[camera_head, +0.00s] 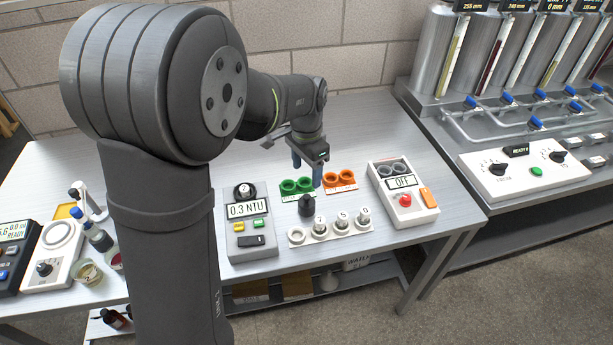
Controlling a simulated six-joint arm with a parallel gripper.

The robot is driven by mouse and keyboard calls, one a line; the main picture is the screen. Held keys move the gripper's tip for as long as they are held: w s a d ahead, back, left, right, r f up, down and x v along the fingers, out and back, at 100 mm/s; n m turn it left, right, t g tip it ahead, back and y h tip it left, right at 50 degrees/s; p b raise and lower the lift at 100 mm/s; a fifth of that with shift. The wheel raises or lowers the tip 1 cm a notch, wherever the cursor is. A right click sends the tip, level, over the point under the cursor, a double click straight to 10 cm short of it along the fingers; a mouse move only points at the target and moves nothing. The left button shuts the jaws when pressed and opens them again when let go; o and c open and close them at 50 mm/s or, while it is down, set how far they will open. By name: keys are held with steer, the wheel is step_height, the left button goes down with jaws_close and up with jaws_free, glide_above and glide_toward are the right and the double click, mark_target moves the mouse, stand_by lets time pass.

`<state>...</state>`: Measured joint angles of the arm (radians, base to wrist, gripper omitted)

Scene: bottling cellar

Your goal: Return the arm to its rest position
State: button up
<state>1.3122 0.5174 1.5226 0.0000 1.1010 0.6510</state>
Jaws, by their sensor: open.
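My arm reaches from the left across the bench (370,130). My gripper (307,171) points down over the middle of the bench, with its two blue fingertips apart and nothing seen between them. A small dark object with a rounded top (306,206) stands just below the gripper in this view; I cannot tell the exact gap. The green ring holder (297,186) and the orange ring holder (341,178) lie close behind and beside the fingertips.
A white rack (325,233) with several numbered vials stands in front. The turbidity meter (248,222) is left, and a box reading OFF (404,194) is right. Glassware (92,273) crowds the bench's left end. A tank stand (510,110) is at the right. The back right bench is clear.

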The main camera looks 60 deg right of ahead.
mark_target(306, 196)
stand_by(0.3)
step_height(306, 196, down, 13)
steer(key=shift+r, duration=2.25)
